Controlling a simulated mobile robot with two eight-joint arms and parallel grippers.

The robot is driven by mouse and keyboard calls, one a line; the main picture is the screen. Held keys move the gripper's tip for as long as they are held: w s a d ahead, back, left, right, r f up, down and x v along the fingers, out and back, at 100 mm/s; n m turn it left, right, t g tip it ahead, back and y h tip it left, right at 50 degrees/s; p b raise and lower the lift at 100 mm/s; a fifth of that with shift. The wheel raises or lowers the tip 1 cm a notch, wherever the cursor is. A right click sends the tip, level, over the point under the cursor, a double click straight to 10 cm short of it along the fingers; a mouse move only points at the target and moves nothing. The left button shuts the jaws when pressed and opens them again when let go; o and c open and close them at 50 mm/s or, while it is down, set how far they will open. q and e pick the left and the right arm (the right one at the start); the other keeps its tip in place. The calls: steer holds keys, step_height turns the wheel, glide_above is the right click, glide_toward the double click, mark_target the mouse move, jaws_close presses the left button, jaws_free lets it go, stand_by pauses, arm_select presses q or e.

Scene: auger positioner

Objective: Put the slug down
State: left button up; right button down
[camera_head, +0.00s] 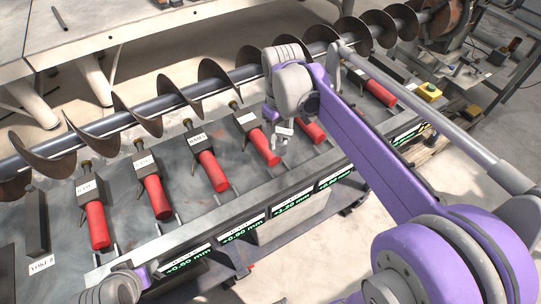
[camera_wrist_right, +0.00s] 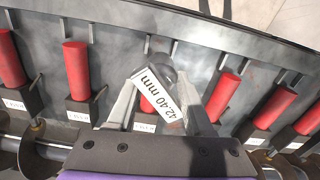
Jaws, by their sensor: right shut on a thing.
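The slug (camera_wrist_right: 164,73) looks like a small grey piece with a white "42.40 mm" label (camera_wrist_right: 158,91) covering part of it. My right gripper (camera_wrist_right: 163,98) is shut on it in the right wrist view, over the grey bench. In the head view the right gripper (camera_head: 281,143) points down among the row of red cylinders, close to the bench's front side. Whether the slug touches the bench cannot be told. A part of my left arm shows at the bottom left of the head view, but its gripper does not.
Several red cylinders (camera_head: 159,197) on dark labelled blocks stand in a row along the bench (camera_head: 60,235). A long auger (camera_head: 170,100) lies behind them. Green displays (camera_head: 243,232) line the bench's front edge. A yellow button box (camera_head: 430,90) sits at the right.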

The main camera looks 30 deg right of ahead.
mark_target(280, 151)
steer(key=f, duration=0.5)
steer(key=shift+s+f, duration=0.1)
steer(key=shift+s, duration=0.15)
arm_select(q)
steer(key=shift+s+f, duration=0.3)
arm_select(e)
steer(key=shift+f, duration=2.25)
steer(key=shift+f+b, duration=0.2)
steer(key=shift+b, duration=0.15)
arm_select(q)
steer(key=shift+f, duration=0.15)
arm_select(e)
steer(key=shift+c, duration=1.5)
jaws_free()
steer(key=shift+w, duration=0.1)
steer(key=shift+r, duration=0.1)
